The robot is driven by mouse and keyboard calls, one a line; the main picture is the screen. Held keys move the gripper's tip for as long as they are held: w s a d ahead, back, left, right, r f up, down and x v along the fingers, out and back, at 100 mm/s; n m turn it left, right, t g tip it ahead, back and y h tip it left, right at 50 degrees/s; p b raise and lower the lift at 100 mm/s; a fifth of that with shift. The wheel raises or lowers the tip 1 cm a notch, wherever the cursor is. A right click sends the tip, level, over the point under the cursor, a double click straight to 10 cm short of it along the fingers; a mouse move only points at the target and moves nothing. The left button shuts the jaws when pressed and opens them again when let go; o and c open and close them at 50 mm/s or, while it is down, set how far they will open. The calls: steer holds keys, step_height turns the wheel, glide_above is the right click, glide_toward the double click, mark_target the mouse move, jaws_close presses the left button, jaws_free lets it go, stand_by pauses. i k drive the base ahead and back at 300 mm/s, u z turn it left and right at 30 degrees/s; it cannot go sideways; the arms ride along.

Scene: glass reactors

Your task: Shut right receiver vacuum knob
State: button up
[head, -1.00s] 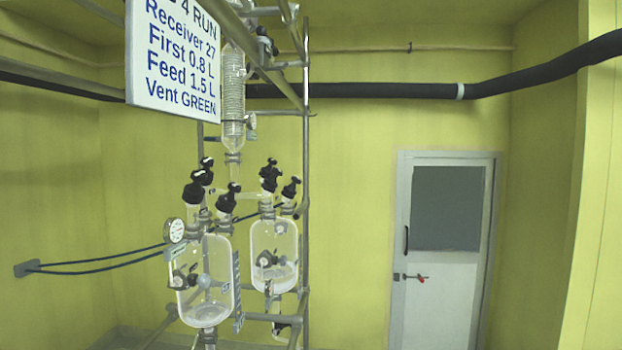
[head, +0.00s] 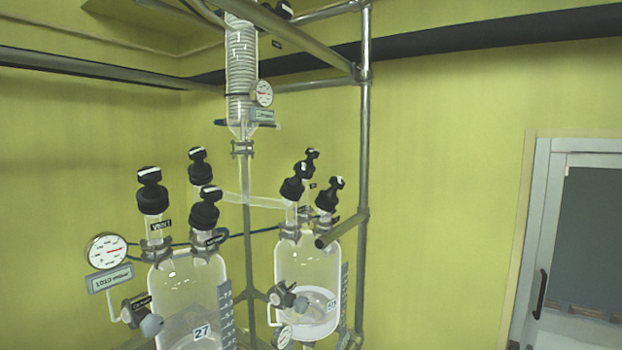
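Two glass receivers hang on the metal frame. The left receiver (head: 184,278) bears the tag 27 and the right receiver (head: 296,262) stands a little farther back. The right receiver has several black knobs on top: a left knob (head: 293,182), a rear knob (head: 312,158) and a right knob (head: 329,195). Their labels are too small or hidden to read, so I cannot tell for certain which is the vacuum knob, nor whether it is open or shut. Some clear liquid shows low in the right receiver. My gripper is not in view.
The left receiver carries a VENT knob (head: 152,190), a front knob (head: 205,208) and a rear knob (head: 198,165). A gauge (head: 106,250) above a 1010 mbar plate stands at left. A vertical post (head: 363,130) stands close behind.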

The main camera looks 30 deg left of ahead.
mark_target(338, 184)
steer(key=u, duration=0.95)
steer(key=i, duration=1.15)
steer(key=u, duration=1.05)
